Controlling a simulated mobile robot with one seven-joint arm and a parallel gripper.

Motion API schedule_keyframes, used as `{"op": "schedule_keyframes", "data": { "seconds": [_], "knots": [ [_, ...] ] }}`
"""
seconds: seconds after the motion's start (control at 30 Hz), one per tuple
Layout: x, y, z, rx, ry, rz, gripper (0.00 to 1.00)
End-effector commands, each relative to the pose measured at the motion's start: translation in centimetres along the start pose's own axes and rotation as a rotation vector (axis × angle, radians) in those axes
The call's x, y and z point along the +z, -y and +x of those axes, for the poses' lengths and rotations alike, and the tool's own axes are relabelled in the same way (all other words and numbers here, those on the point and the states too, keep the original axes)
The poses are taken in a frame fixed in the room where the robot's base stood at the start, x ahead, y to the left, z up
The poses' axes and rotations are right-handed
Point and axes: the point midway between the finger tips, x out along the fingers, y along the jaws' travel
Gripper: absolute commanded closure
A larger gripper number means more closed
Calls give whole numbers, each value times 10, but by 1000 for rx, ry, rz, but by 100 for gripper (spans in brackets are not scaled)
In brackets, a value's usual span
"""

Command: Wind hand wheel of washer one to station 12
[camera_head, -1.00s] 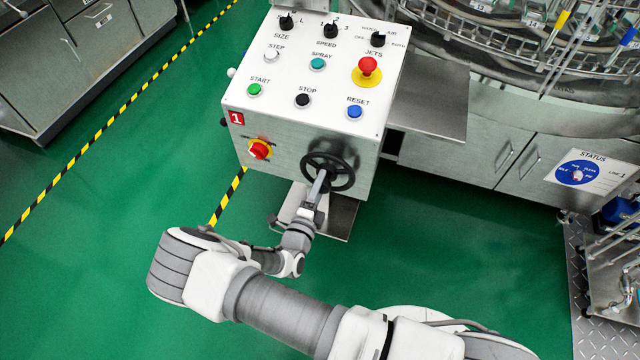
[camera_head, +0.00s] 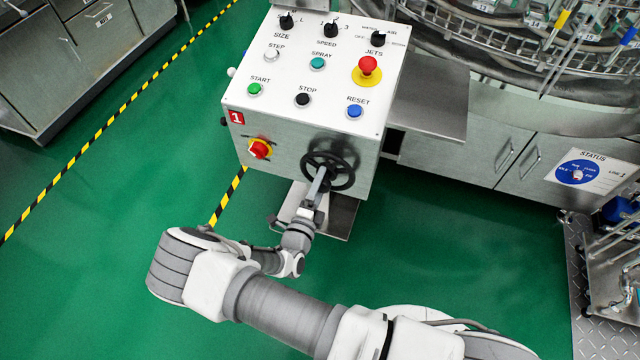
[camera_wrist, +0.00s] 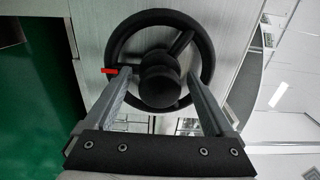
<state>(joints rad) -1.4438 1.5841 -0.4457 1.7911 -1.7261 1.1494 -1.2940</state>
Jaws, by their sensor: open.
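The black hand wheel (camera_head: 343,181) is on the front face of the white control box (camera_head: 258,105) marked with a red 1. In the wrist view the wheel (camera_wrist: 204,50) fills the middle, with a round black hub and a knob in front of it. My gripper (camera_head: 322,180) reaches the wheel from below. In the wrist view my gripper (camera_wrist: 160,92) is open, its two fingers on either side of the knob (camera_wrist: 159,87), with gaps visible. I cannot tell whether a finger touches the rim. A small red mark (camera_wrist: 110,71) shows beside the wheel at left.
A red and yellow switch (camera_head: 259,149) sits left of the wheel. Buttons and a red mushroom stop (camera_head: 368,66) are on the box top. A metal shelf (camera_head: 432,105) juts out at right. A status sign (camera_head: 578,173) is on the cabinet. Green floor is clear around my arm.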

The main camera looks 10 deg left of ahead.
Motion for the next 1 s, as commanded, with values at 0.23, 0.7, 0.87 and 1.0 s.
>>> {"op": "schedule_keyframes", "data": {
  "seconds": [0.23,0.7,0.87,1.0],
  "knots": [
    [1,2,-36,2,3,-1,12],
    [0,1,-145,1,3,0,12],
    [0,0,-165,1,2,0,12],
    [0,0,-173,1,1,-1,12]
  ]
}}
